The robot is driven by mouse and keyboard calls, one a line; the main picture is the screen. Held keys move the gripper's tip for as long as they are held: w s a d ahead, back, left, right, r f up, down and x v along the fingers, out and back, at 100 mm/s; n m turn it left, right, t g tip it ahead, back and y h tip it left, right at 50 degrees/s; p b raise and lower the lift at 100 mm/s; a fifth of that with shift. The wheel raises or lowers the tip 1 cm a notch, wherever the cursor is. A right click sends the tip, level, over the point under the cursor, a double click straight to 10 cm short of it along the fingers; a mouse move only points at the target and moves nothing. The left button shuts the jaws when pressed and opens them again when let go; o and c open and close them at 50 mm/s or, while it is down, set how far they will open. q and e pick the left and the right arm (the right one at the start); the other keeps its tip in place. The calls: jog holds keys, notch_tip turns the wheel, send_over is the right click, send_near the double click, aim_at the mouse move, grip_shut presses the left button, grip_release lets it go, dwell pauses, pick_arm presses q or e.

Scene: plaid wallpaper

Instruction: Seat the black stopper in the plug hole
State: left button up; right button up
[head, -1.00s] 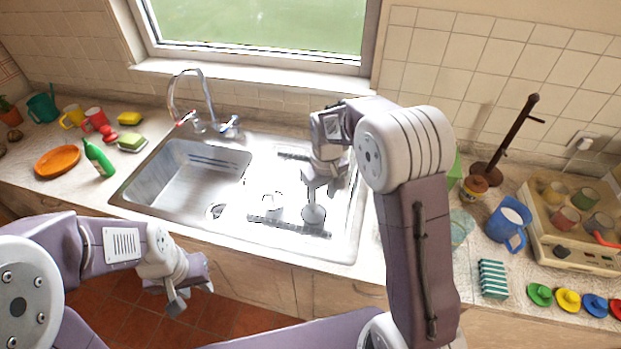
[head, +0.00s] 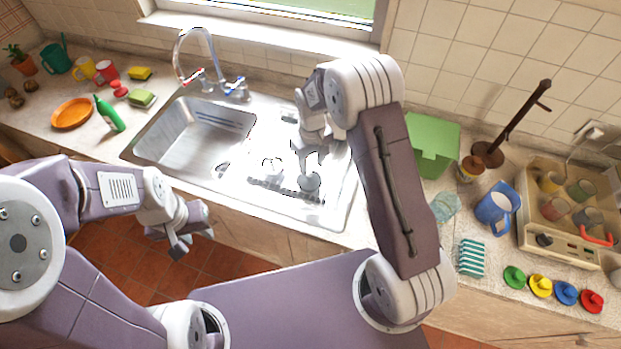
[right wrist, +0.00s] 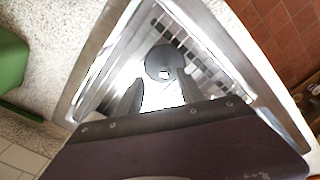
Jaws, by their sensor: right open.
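The black stopper appears to be the dark round disc (head: 308,181) on the bright drainboard to the right of the sink basin. It shows more clearly in the right wrist view (right wrist: 160,62). My right gripper (head: 309,150) is above it, pointing down. In the right wrist view its two fingers (right wrist: 160,90) are apart, with the disc just beyond their tips and nothing held. My left gripper (head: 192,240) hangs in front of the counter, empty, fingers apart.
The steel sink basin (head: 195,138) is empty, with a tap (head: 205,75) behind it. A green bottle (head: 110,114) and orange plate (head: 72,113) are at left.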

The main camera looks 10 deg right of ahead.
aim_at(309, 173)
jog(key=f, duration=0.1)
jog(key=f+p, duration=0.1)
jog(key=a+f, duration=0.1)
jog(key=f, duration=0.1)
jog(key=shift+s+a+p, duration=0.1)
jog(key=shift+s+p, duration=0.2)
jog(key=shift+f, duration=0.35)
jog(key=shift+w+d+f, duration=0.1)
jog(key=shift+w+d, duration=0.05)
jog(key=shift+d, duration=0.05)
jog(key=shift+a, duration=0.1)
grip_shut()
